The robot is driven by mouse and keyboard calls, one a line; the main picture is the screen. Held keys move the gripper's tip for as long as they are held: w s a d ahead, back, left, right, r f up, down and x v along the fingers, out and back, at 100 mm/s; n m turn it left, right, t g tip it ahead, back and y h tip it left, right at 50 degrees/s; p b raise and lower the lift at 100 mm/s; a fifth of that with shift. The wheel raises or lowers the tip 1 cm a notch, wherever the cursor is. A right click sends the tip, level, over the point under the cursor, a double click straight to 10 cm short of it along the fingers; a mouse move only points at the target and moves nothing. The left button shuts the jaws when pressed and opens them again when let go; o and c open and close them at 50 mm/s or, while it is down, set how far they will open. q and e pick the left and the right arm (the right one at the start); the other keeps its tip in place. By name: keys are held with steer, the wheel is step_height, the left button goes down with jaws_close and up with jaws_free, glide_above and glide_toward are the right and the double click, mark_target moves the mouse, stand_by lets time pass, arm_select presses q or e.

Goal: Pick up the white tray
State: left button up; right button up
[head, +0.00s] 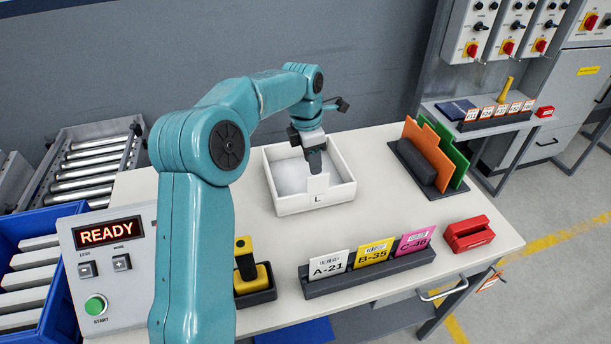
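The white tray (340,196) is a shallow, open square box on the pale workbench. It appears empty and lies flat. A raised white tab marked "L" (317,188) stands at its near wall. My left gripper (315,165) points down over the tray, its dark finger just behind the tab. The finger overlaps the tray in the picture, and I cannot tell if it touches the tab or wall. The gap between the fingers is hidden from this angle. My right gripper is not in view.
A rack of labelled cards (368,272), a red block (467,234) and a yellow-handled item (251,275) sit along the bench's near side. An organizer with orange and green panels (430,155) stands right. A control box reading READY (108,262) is left.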

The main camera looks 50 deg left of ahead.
mark_target(318, 190)
arm_select(q)
steer(key=f, duration=0.3)
steer(key=shift+w+d, duration=0.35)
steer(key=f, duration=0.1)
steer(key=f+p, duration=0.1)
steer(key=f, duration=0.2)
steer(key=shift+w+d+f, duration=0.1)
steer(key=shift+d+f, duration=0.1)
steer(key=shift+d, duration=0.1)
steer(key=shift+w+d+f, duration=0.1)
steer(key=shift+w+f, duration=0.1)
steer(key=shift+f, duration=0.1)
steer(key=shift+s+r, duration=0.1)
steer(key=shift+s, duration=0.1)
steer(key=c, duration=0.3)
steer(key=shift+w, duration=0.1)
jaws_close()
